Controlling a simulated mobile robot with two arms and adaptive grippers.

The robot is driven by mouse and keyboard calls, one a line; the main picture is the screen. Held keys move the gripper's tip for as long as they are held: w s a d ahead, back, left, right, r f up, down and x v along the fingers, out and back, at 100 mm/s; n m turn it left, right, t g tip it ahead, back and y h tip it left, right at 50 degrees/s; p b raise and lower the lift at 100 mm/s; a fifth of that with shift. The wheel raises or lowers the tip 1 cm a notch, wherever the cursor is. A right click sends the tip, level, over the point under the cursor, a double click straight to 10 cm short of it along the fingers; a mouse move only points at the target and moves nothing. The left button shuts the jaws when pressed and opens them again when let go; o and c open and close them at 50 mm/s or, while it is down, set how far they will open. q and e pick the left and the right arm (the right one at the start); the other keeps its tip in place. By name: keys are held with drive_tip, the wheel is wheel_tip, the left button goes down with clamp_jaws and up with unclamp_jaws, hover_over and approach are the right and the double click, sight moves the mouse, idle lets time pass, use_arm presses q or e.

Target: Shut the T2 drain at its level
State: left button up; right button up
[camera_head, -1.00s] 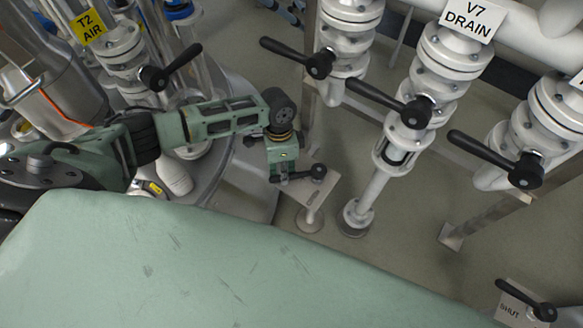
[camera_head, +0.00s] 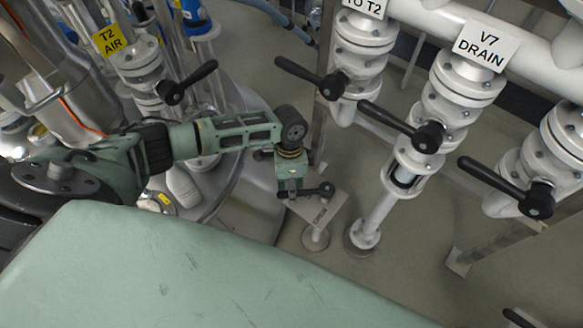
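A low post with a small grey plate (camera_head: 322,207) stands on the floor near the middle; the plate's lettering is too small to read. A short black lever handle (camera_head: 318,189) lies across the plate, roughly level in the picture. No label reading T2 drain can be made out. My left gripper (camera_head: 288,190) reaches down from above to the left part of this handle. Its fingers are small and partly hidden, so I cannot tell whether they are closed on the handle or only beside it. My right gripper is out of view.
A "V7 DRAIN" valve (camera_head: 445,110) with a black lever stands at right, between a "TO T2" valve (camera_head: 358,60) and another lever valve (camera_head: 560,150). A yellow "T2 AIR" label (camera_head: 110,40) marks a valve at upper left. A pale green surface (camera_head: 180,270) fills the foreground.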

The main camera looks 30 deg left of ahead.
use_arm(q)
wheel_tip(320, 180, up, 7)
drive_tip(key=w, duration=0.1)
drive_tip(key=shift+a+r, duration=0.15)
drive_tip(key=shift+a, duration=0.25)
drive_tip(key=shift+w, duration=0.1)
idle(7.1)
